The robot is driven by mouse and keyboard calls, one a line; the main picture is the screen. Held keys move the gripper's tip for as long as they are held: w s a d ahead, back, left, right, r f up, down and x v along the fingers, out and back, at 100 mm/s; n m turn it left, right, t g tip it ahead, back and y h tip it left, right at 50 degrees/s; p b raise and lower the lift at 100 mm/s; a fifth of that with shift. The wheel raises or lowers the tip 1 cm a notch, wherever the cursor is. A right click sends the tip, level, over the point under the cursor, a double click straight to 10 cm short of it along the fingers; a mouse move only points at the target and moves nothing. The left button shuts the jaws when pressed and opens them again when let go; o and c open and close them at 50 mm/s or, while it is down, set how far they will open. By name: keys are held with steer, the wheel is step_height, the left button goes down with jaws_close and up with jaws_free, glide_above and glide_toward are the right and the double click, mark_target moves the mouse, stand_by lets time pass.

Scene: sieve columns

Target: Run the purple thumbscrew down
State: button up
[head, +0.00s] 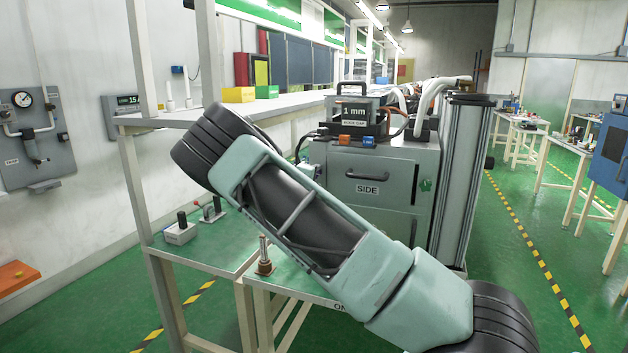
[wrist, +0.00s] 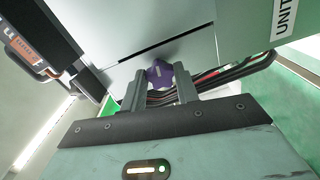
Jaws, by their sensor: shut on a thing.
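The purple thumbscrew (wrist: 159,74) shows in the wrist view on the face of a grey metal panel, close to the panel's lower edge. My gripper (wrist: 160,80) is shut on it, with one grey finger on each side. The fingers hide part of its sides, and its shaft is out of sight. In the head view neither the thumbscrew nor my gripper shows; my own arm crosses the middle of that picture.
A grey cabinet marked SIDE (head: 385,185) stands behind my arm, with a 1 mm sign (head: 356,112) on top. Dark and red cables (wrist: 225,76) run close beside the fingers.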

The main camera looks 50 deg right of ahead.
steer(key=n+b, duration=0.7)
steer(key=b, duration=0.6)
steer(key=n+b, duration=0.8)
steer(key=b, duration=0.5)
steer(key=n+b, duration=0.8)
steer(key=b, duration=0.5)
steer(key=shift+w+a, duration=0.15)
steer(key=shift+w, duration=0.1)
stand_by(0.5)
steer(key=shift+r, duration=0.15)
stand_by(0.5)
steer(key=o, duration=0.7)
